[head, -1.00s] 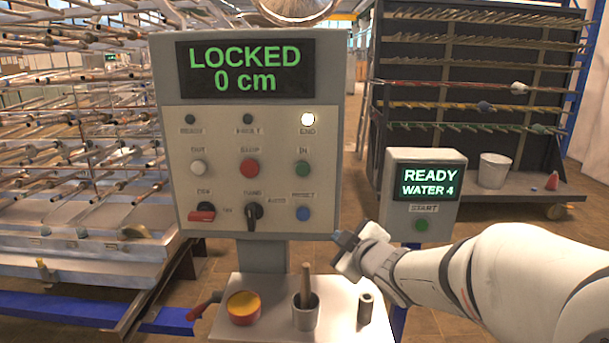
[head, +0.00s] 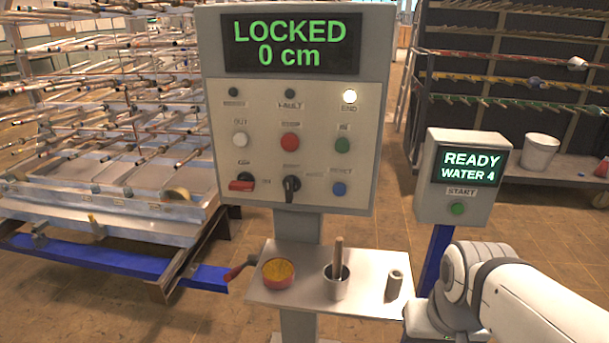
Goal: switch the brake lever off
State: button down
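No lever with a readable brake label shows. On the control panel (head: 300,135) there is a red-handled switch (head: 242,185) at lower left, its handle lying about level and pointing left; its label is too blurred to read. A red handle with a dark end (head: 240,268) sticks out at the left edge of the small shelf, beside a tin; I cannot tell what it belongs to. My gripper (head: 428,322) is at the bottom right, right of the shelf and apart from the panel. Its fingers are not clear.
The shelf (head: 262,300) below the panel holds a round tin (head: 278,273), a cup with a stick (head: 337,285) and a small cylinder (head: 394,285). A START box (head: 462,180) stands right. A rack cart (head: 120,225) is left. Floor between is open.

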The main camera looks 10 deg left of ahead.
aim_at(251, 258)
jog(key=z, duration=2.15)
jog(key=k, duration=1.9)
jog(key=u, duration=2)
jog(key=i, duration=1)
jog(key=u, duration=0.1)
